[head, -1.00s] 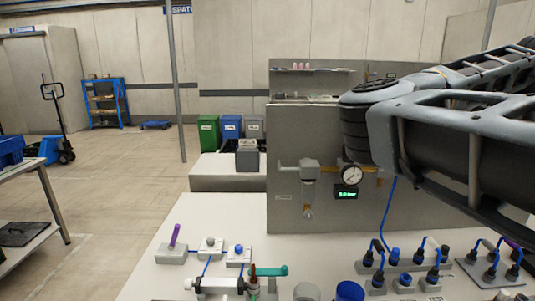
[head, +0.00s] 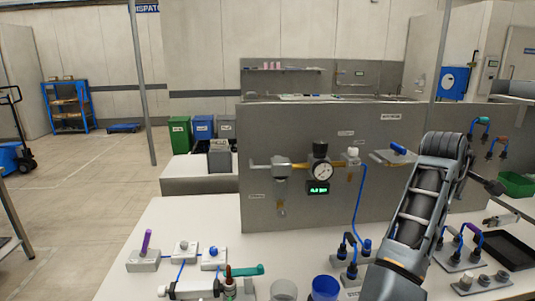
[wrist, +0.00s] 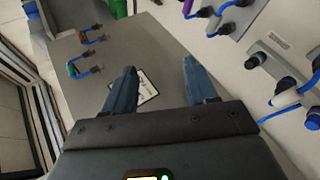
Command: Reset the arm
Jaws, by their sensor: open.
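My arm (head: 425,205) rises bent at the right of the head view, in front of the panel's right part. My gripper's fingers cannot be made out there. In the wrist view my gripper (wrist: 158,68) is open, its two blue-grey fingers apart with nothing between them. Beyond the fingers is a grey surface with a white label (wrist: 147,86).
A grey panel (head: 255,150) with a gauge (head: 322,171) stands on the white bench (head: 200,215). Blue hose connectors (head: 349,244) stand near my arm. A black tray (head: 510,250) and a green bin (head: 517,183) lie at the right.

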